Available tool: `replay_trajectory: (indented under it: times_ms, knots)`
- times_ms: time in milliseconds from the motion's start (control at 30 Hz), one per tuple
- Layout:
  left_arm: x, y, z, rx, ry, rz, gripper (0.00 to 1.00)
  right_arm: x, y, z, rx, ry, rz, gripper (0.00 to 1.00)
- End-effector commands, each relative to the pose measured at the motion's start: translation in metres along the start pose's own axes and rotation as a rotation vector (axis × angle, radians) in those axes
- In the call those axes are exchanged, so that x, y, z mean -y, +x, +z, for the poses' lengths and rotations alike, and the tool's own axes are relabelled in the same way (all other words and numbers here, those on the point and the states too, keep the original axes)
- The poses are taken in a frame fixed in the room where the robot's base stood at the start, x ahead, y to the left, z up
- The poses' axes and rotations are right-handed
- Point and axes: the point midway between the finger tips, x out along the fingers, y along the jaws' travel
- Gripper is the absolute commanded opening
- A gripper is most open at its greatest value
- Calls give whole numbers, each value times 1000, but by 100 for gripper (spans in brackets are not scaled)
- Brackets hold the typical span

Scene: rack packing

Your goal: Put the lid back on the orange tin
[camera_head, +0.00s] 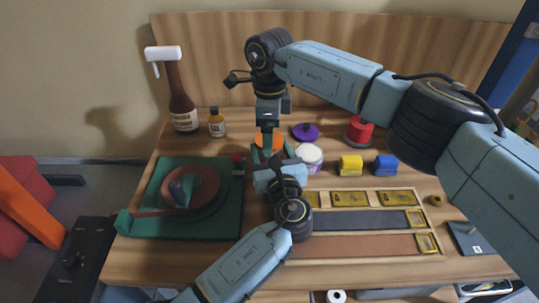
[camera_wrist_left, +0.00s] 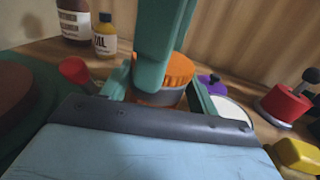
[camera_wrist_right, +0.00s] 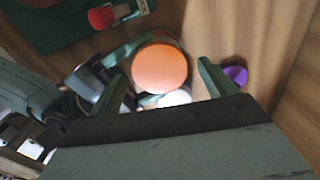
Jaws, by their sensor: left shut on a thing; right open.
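The orange tin (camera_wrist_left: 160,97) stands upright on the table, with a grey band around its body. The ridged orange lid (camera_wrist_left: 178,69) is on top of it; I cannot tell whether it is fully seated. The lid shows as a round orange disc in the right wrist view (camera_wrist_right: 160,68). My left gripper (camera_head: 266,161) is shut around the tin's body from the front. My right gripper (camera_head: 268,141) points down from above, open, with its fingers on either side of the lid. Its fingers hide part of the lid in the left wrist view.
A white jar (camera_head: 309,153) stands close right of the tin, with a purple lid (camera_head: 305,131) behind it. A red object (camera_head: 359,130), yellow block (camera_head: 350,165) and blue block (camera_head: 386,165) are farther right. Bottles (camera_head: 217,125) stand back left; a green board (camera_head: 160,175) lies left.

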Motion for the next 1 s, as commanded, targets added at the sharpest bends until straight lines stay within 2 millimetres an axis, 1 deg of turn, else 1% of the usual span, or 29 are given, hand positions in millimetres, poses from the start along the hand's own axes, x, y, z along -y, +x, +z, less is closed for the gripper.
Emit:
replay_trajectory:
  times_ms: [200, 300, 533, 600, 667, 767, 1000]
  knots:
    - [1, 0, 0, 0, -1, -3, 0, 1, -30, 0, 1, 0, -4, 83]
    - [1, -1, 1, 0, -1, -3, 0, 0, -39, 0, 0, 0, -2, 83]
    - [1, -1, 1, 1, -1, -3, 0, 0, -40, 0, 0, 0, -1, 83]
    - [1, -1, 1, 1, -1, -3, 0, 0, -40, 0, 0, -3, -1, 80]
    - [1, 0, 1, 1, -1, -3, 0, 0, -42, 0, 0, -20, -1, 80]
    - [1, 0, 1, 1, -1, -3, 0, 0, -48, 0, 1, -99, -2, 80]
    - [1, 0, 1, 1, -1, -3, 0, 0, -69, 0, -1, -369, -2, 80]
